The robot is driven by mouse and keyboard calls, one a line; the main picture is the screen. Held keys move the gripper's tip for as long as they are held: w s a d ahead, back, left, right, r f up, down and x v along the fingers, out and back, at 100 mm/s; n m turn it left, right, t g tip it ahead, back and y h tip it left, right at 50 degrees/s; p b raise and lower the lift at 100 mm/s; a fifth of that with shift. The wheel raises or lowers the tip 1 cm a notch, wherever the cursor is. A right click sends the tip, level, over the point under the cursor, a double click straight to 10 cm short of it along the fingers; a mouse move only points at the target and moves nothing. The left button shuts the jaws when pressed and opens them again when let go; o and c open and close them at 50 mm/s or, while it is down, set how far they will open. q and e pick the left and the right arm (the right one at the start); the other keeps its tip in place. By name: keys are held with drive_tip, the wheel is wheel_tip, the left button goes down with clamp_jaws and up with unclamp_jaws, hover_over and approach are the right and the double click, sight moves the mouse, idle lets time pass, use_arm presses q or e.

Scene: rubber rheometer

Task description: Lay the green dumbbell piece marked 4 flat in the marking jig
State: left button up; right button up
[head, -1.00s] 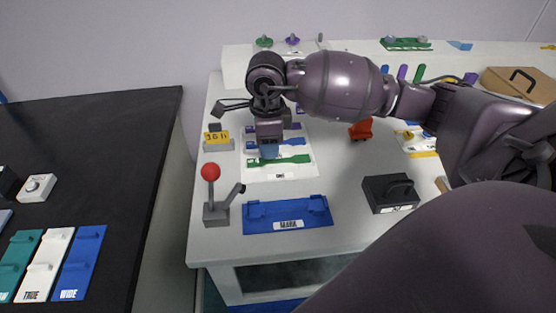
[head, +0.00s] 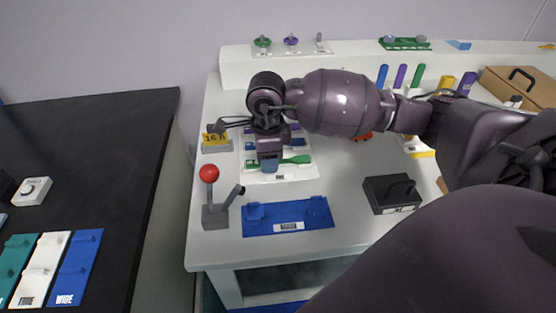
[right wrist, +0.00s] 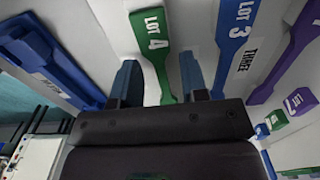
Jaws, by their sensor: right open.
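The green dumbbell piece marked 4 (head: 296,161) lies flat on a white sheet on the light table. In the right wrist view the green piece (right wrist: 152,45) shows its "LOT 4" label and narrow waist. My right gripper (head: 269,167) is open above the sheet. In the right wrist view its two blue fingertips (right wrist: 161,72) stand on either side of the green piece, with nothing gripped. Whether they touch it I cannot tell. The blue marking jig (head: 260,226) lies in front of the sheet, with no piece seen in it. My left gripper is not in view.
A blue piece marked 3 (right wrist: 233,45) and a purple piece (right wrist: 290,55) lie beside the green one. A red-knobbed lever (head: 209,190) stands left of the jig. A black handled block (head: 391,194) sits to its right. Clear table lies between.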

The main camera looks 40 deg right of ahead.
idle(0.4)
clamp_jaws()
